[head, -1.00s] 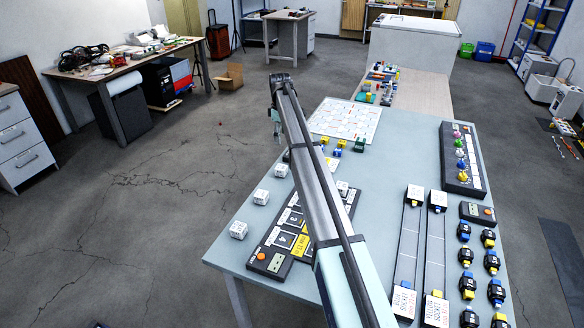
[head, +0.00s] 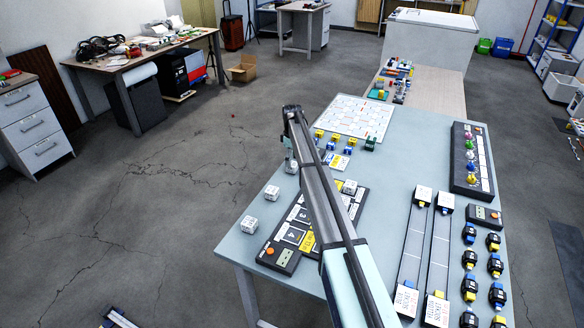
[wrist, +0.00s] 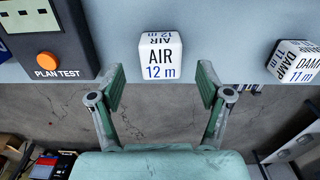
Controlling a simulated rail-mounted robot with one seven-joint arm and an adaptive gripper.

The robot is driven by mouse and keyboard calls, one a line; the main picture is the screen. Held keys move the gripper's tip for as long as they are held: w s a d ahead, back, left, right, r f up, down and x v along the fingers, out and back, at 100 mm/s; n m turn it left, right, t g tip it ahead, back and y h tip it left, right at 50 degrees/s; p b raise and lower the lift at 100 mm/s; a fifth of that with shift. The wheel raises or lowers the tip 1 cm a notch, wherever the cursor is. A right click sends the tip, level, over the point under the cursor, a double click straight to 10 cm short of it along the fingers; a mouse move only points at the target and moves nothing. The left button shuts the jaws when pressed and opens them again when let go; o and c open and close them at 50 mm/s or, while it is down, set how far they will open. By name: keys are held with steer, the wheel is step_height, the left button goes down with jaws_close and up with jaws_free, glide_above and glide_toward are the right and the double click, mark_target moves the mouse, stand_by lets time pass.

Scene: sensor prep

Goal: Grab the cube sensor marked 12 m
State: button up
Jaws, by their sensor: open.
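The white cube sensor marked AIR 12 m (wrist: 161,56) stands on the table near its edge in the wrist view. My gripper (wrist: 161,88) is open and empty; its two green-padded fingers are apart, with the cube centred between them and a little beyond the tips. In the head view, my gripper (head: 291,157) is over the left table edge, right at a white cube (head: 291,168) that looks like the same one; its label is too small to read there. A cube marked DAMP 11 m (wrist: 295,62) stands to the right in the wrist view.
A dark panel with an orange PLAN TEST button (wrist: 46,58) lies left of the cube. In the head view, more white cubes (head: 248,223) stand along the left edge beside a black numbered board (head: 284,262). The grey table (head: 390,150) has bare room around them.

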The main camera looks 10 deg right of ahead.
steer(key=shift+f+p, duration=0.9)
steer(key=shift+f, duration=1.2)
steer(key=c, duration=1.2)
steer(key=shift+c, duration=0.2)
